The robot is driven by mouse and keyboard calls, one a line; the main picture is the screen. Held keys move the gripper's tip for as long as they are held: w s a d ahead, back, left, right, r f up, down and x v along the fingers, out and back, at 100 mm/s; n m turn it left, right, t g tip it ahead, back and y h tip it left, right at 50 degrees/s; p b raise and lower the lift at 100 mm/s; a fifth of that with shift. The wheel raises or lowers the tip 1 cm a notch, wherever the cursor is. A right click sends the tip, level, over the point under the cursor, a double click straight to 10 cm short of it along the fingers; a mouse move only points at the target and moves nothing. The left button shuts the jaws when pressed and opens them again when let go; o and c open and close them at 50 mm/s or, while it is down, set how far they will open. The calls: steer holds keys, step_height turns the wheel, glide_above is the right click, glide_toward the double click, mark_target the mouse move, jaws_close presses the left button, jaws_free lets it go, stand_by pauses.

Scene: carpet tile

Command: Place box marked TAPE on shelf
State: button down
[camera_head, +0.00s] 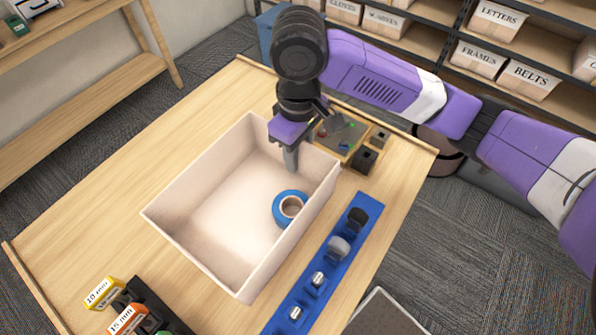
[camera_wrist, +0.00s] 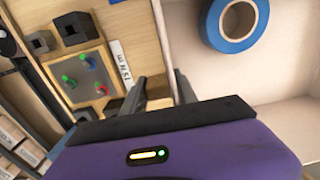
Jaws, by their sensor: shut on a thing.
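An open cream box (camera_head: 190,240) stands on the wooden table, and no TAPE marking shows on the sides I see. A blue roll of tape (camera_head: 281,212) lies inside it, near its right wall. My gripper (camera_head: 291,160) points down at the box's far wall, with one finger inside the box. In the wrist view my gripper (camera_wrist: 160,82) has a finger on each side of the wall of the box (camera_wrist: 163,38) and is shut on it. The tape roll (camera_wrist: 232,42) also shows there, apart from the fingers. The fingers' lower contact is partly hidden.
A wooden tray with coloured pegs (camera_head: 337,137) sits close behind the box. A blue rack (camera_head: 325,268) lies along its right side. Small labelled boxes (camera_head: 104,292) stand at front left. Shelves behind hold labelled cartons (camera_head: 529,80); a wooden shelf unit (camera_head: 90,105) at left has a bare lower board.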

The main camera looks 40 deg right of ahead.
steer(key=shift+f, duration=3.7)
steer(key=shift+f, duration=0.2)
steer(key=c, duration=1)
jaws_free()
steer(key=shift+o, duration=0.2)
